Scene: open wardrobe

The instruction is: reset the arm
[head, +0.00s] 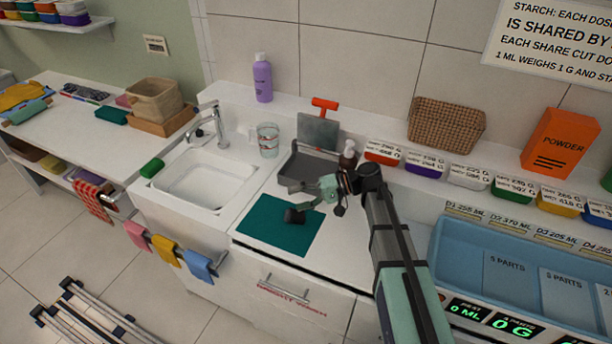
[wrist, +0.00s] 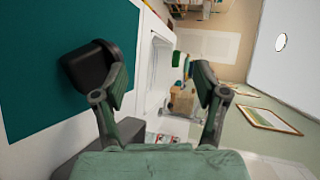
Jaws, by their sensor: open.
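My arm reaches in from the lower right of the head view. My gripper (head: 311,203) is low over the teal mat (head: 262,224) on the counter right of the sink. In the wrist view my gripper (wrist: 160,84) has its two fingers spread wide, with nothing between them. A small black object (head: 294,216) is on the mat beside the gripper. It also shows in the wrist view (wrist: 84,68), close by the left finger; whether they touch I cannot tell.
A grey tray (head: 309,172) with an upright grey panel (head: 318,132) stands behind the mat. The sink (head: 200,181) is to the left, and a blue bin (head: 480,250) is to the right.

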